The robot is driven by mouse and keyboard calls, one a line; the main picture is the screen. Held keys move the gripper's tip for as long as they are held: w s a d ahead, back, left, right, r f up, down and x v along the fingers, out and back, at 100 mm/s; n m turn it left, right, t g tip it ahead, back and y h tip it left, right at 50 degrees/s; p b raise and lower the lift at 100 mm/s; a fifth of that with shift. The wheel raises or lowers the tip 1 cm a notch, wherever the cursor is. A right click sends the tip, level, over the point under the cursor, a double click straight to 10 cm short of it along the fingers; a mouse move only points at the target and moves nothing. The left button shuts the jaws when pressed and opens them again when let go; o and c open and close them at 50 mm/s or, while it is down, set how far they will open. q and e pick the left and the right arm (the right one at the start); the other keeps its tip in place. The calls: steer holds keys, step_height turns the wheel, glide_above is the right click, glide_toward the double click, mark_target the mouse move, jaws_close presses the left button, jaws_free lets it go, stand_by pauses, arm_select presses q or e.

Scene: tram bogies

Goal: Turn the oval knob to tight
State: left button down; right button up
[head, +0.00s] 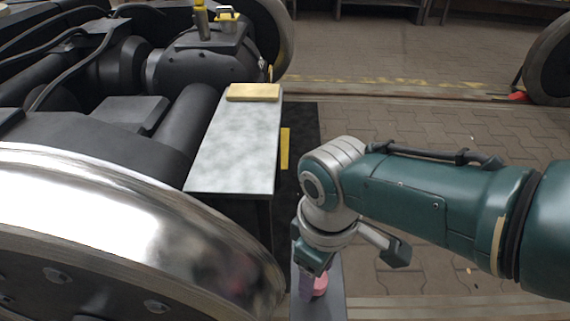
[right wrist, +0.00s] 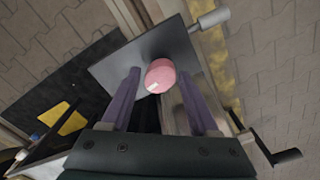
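The oval knob is pink and sits on a dark grey plate. In the right wrist view the knob (right wrist: 160,76) shows between my two purple fingers, with a small white mark at its lower left edge. The plate (right wrist: 118,70) lies behind it. My right gripper (right wrist: 159,84) is open, with a finger on each side of the knob and a visible gap to each. In the head view the right gripper (head: 307,288) points down at the bottom centre, and the knob (head: 320,286) is partly hidden behind it. My left gripper is not in view.
A pale bench top (head: 235,145) carries a yellow block (head: 253,92) left of my right arm. A large shiny wheel (head: 130,225) fills the lower left. In the right wrist view a grey cylindrical handle (right wrist: 209,20) and a black crank (right wrist: 280,155) stand near the plate.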

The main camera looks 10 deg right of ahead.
steer(key=shift+o, duration=1.4)
steer(key=shift+r, duration=0.1)
step_height(320, 180, up, 10)
steer(key=p, duration=0.8)
